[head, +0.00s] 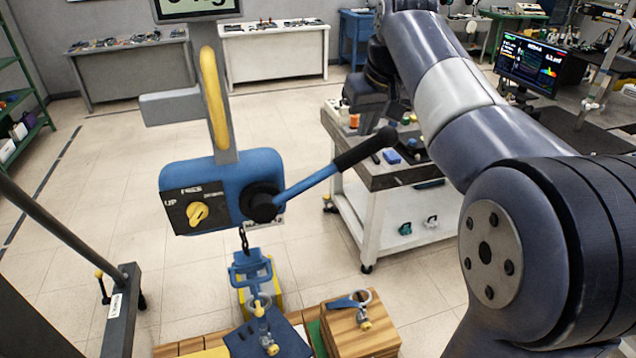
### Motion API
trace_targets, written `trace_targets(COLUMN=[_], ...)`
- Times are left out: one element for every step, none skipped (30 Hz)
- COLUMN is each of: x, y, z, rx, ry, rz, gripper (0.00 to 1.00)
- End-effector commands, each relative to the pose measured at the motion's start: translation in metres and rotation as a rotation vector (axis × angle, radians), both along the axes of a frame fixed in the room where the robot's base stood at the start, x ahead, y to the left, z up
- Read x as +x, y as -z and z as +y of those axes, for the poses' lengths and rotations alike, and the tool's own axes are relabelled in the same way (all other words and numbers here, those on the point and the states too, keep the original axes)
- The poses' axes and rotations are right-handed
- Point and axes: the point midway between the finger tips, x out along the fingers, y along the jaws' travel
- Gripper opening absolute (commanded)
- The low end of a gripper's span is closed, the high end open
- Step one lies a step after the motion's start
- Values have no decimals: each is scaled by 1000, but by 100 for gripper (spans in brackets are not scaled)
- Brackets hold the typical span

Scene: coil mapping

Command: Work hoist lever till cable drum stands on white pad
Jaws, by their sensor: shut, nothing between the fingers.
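The blue hoist body (225,170) hangs in the middle left, with a yellow selector knob (197,214) on a dark plate marked UP. The hoist lever (310,183) slants up to the right from its black hub, and its black grip (362,150) is free. A short chain (244,240) runs down from the hoist to blue and yellow rigging (255,275). Below it, a blue piece with brass-coloured shackles (265,340) is cut by the bottom edge. I cannot make out the cable drum or the white pad for sure.
A wooden block (362,325) with a shackle stands at the bottom, right of the rigging. A white cart (385,215) with small parts stands behind the lever. A grey post (125,305) is at lower left. Tiled floor (110,185) is clear at left.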

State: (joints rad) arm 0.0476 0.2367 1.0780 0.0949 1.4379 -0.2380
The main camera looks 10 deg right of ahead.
Motion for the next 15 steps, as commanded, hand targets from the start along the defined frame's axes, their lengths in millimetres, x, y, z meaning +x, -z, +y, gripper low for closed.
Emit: trace_targets(x=[0, 0, 0, 0, 0, 0, 1, 1, 1, 1, 1, 1, 1, 2, 2], y=[6, 9, 14, 18, 23, 28, 33, 37, 43, 47, 51, 57, 61, 65, 69], z=[-1, -1, -2, -2, -3, -4, -4, -5, -6, -6, -7, -8, -9, -9, -10], rx=[0, 0, 0, 0, 1, 0, 0, 0, 1, 1, 1, 1, 1, 1, 1], ry=[1, 1, 1, 1, 1, 1, 1, 1, 1, 1, 1, 1, 1, 1, 1], rz=[1, 1, 2, 2, 2, 2, 1, 1, 2, 2, 3, 2, 2, 1, 2], gripper=[0, 0, 0, 0, 0, 0, 0, 0, 0, 0, 0, 0, 0, 0, 0])
